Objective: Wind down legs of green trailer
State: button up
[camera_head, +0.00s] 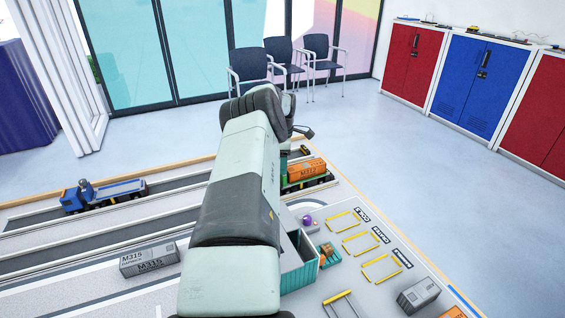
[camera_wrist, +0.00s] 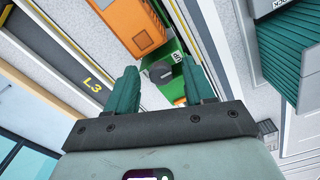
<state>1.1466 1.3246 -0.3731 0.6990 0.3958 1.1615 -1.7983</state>
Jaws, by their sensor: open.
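The green trailer (camera_head: 308,184) stands on the mat just right of my arm in the head view, carrying an orange container (camera_head: 303,168). In the wrist view the trailer's green end (camera_wrist: 176,55) shows with a round dark grey knob (camera_wrist: 161,72), and the orange container (camera_wrist: 137,25) lies above it in the picture. My gripper (camera_wrist: 159,78) is open, its two teal fingers on either side of the knob in the picture, apparently not touching it. Whether the fingertips reach the knob's height I cannot tell. The trailer's legs are not clearly visible. My arm hides the fingers in the head view.
A teal open bin (camera_head: 298,262) stands beside my arm, and shows at right in the wrist view (camera_wrist: 288,50). A blue truck (camera_head: 103,193) and grey container (camera_head: 149,258) are at left. Yellow frames (camera_head: 360,243) lie at right.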

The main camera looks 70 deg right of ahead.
jog(key=shift+c, duration=0.3)
grip_shut()
